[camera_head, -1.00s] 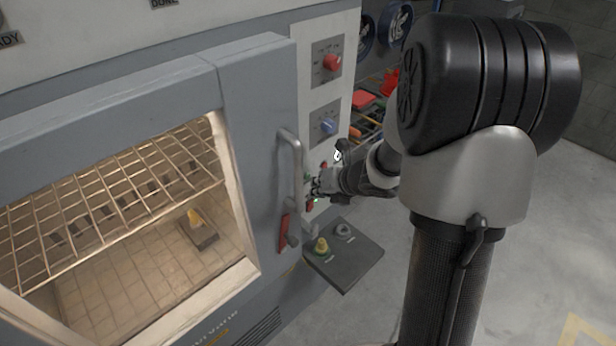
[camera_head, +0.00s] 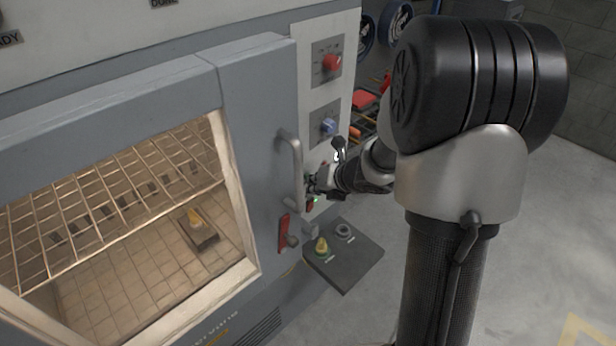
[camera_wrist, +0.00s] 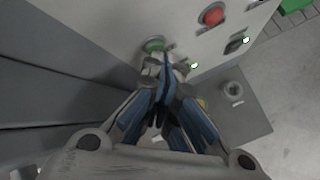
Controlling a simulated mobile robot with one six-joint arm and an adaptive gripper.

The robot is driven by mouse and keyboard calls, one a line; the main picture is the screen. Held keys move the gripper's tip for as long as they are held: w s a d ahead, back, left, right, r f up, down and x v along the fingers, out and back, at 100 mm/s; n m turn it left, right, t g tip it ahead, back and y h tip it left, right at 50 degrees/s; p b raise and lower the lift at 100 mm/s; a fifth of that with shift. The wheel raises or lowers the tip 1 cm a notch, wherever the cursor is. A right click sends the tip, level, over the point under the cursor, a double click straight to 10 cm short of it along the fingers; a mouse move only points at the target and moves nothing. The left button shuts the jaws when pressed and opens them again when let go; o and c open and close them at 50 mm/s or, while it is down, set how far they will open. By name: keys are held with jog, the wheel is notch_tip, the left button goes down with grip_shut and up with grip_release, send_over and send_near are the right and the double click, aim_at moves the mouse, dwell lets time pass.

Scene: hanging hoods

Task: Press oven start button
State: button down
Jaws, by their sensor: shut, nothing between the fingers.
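The oven (camera_head: 255,130) has its door shut, with a lit chamber behind the window. Its control panel (camera_head: 312,90) is on the right of the door. In the wrist view a green button (camera_wrist: 153,45) and a red button (camera_wrist: 212,15) sit on the panel; no label on them is legible. My gripper (camera_wrist: 166,62) is shut and empty, its fingertips right beside the green button; I cannot tell whether they touch it. In the head view my gripper (camera_head: 314,185) is at the lower panel, just right of the door handle, and hides the green button.
The door handle (camera_head: 291,165) and a red latch (camera_head: 285,232) stand out close to my gripper. A dark shelf (camera_head: 345,262) below holds a yellow-topped piece (camera_head: 321,246) and a grey ring (camera_head: 343,231). A red knob (camera_head: 332,62) and a blue knob (camera_head: 328,126) are higher up. Floor on the right is clear.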

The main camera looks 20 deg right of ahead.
jog(key=shift+w, duration=0.2)
dwell(0.3)
jog(key=shift+s, duration=0.15)
jog(key=shift+s+d, duration=0.25)
jog(key=shift+s, duration=0.35)
jog(key=s, duration=0.1)
jog(key=s+d, duration=0.1)
jog(key=s, duration=0.1)
jog(key=s+b, duration=0.1)
jog(key=shift+s+d, duration=0.3)
jog(key=shift+s, duration=0.1)
jog(key=shift+w+r, duration=0.1)
dwell(0.6)
